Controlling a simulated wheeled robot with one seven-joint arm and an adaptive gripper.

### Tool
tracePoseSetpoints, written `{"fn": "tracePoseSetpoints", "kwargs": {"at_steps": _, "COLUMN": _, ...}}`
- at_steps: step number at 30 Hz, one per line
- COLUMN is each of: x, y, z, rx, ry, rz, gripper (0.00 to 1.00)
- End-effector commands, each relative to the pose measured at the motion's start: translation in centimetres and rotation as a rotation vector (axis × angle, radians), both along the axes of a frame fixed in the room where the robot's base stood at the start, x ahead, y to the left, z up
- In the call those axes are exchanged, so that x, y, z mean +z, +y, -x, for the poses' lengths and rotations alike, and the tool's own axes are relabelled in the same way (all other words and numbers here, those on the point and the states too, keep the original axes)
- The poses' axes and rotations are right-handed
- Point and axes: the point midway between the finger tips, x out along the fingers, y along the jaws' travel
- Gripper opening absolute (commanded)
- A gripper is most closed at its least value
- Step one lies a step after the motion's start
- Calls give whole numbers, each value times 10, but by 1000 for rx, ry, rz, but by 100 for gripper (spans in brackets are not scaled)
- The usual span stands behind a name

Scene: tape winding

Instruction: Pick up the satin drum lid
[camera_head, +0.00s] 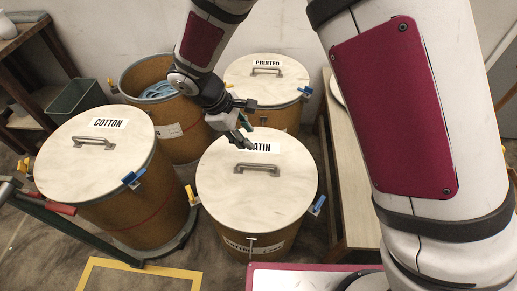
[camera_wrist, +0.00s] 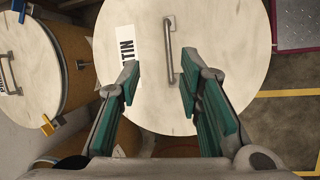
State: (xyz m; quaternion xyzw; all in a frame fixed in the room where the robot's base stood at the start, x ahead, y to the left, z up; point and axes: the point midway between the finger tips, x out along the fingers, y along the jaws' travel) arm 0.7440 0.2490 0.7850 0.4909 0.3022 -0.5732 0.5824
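The satin drum lid (camera_head: 258,199) is a round pale disc with a grey bar handle (camera_head: 256,169) and a label reading "SATIN", partly covered by my gripper in the head view. It lies on the brown satin drum (camera_head: 236,240) in the front middle. My gripper (camera_head: 246,143) hangs above the lid's far part, over the label. In the wrist view my gripper (camera_wrist: 158,90) is open and empty, its green-padded fingers spread apart. There the handle (camera_wrist: 169,50) lies beyond the fingertips, between their lines and nearer the right finger. The fingers do not hold it.
The cotton drum's lid (camera_head: 95,152) is at the left, the printed drum's lid (camera_head: 266,79) behind. An open drum (camera_head: 160,79) with blue rings stands between. A wooden bench (camera_head: 352,190) is at the right.

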Motion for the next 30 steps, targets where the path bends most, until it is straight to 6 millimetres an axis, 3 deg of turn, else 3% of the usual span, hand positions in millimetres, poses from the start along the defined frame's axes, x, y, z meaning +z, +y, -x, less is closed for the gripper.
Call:
{"fn": "tracePoseSetpoints", "kwargs": {"at_steps": 1, "x": -20, "y": 9, "z": 1, "rx": 34, "ry": 13, "rz": 14, "gripper": 33}}
{"fn": "tracePoseSetpoints", "kwargs": {"at_steps": 3, "x": -35, "y": 17, "z": 1, "rx": 66, "ry": 25, "rz": 25, "gripper": 33}}
{"fn": "tracePoseSetpoints", "kwargs": {"at_steps": 7, "x": -51, "y": 23, "z": 3, "rx": 99, "ry": 34, "rz": 38, "gripper": 33}}
{"fn": "tracePoseSetpoints", "kwargs": {"at_steps": 18, "x": -108, "y": -1, "z": -7, "rx": 100, "ry": 37, "rz": 40, "gripper": 33}}
{"fn": "tracePoseSetpoints", "kwargs": {"at_steps": 30, "x": -135, "y": -13, "z": -12, "rx": 100, "ry": 37, "rz": 39, "gripper": 33}}
